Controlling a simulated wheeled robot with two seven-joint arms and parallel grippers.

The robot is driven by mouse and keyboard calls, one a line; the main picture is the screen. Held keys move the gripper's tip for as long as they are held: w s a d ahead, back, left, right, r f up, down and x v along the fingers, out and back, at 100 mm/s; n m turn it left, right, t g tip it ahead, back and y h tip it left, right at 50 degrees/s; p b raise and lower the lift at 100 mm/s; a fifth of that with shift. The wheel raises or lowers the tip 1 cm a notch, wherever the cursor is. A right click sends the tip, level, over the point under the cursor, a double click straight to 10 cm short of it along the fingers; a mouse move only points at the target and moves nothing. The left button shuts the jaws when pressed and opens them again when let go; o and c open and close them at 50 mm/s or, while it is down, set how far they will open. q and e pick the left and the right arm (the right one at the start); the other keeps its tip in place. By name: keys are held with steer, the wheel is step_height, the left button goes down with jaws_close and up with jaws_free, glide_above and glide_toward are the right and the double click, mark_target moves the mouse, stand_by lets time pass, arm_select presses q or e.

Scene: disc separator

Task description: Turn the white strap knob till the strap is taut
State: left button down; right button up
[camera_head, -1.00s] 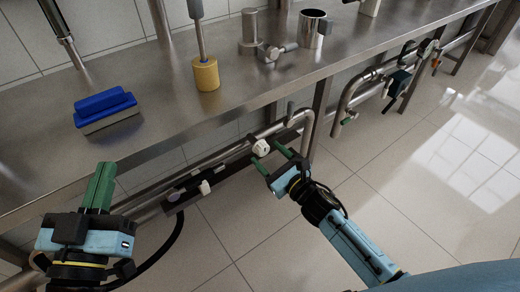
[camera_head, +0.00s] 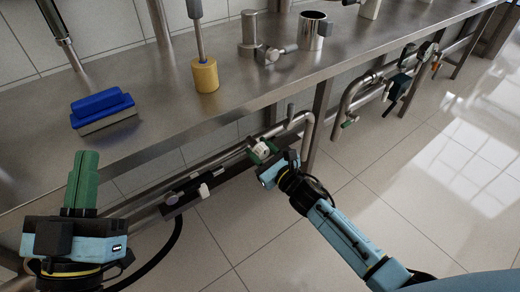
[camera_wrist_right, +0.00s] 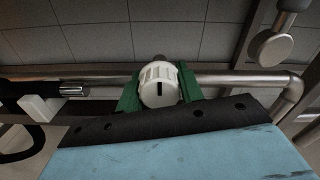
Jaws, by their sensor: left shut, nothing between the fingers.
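The white strap knob (camera_head: 262,149) sits on the low pipework under the steel bench; in the right wrist view the round, ribbed knob (camera_wrist_right: 159,86) shows a dark slot, upright, on its face. My right gripper (camera_head: 264,152) has its green fingers on either side of the knob; in the right wrist view the fingers lie close along both its sides, but I cannot tell whether they press on it. My left gripper (camera_head: 87,158) is shut and empty, low at the left in front of the bench. I cannot make out the strap.
A smaller white part (camera_head: 204,190) sits on a dark rail left of the knob, near a black hose (camera_head: 168,245). The bench (camera_head: 150,150) carries a blue brush (camera_head: 103,106), a yellow cylinder (camera_head: 205,76) and a steel cup (camera_head: 313,32). The tiled floor at the right is clear.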

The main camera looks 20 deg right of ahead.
steer(key=shift+c, duration=1.1)
steer(key=shift+m, duration=0.3)
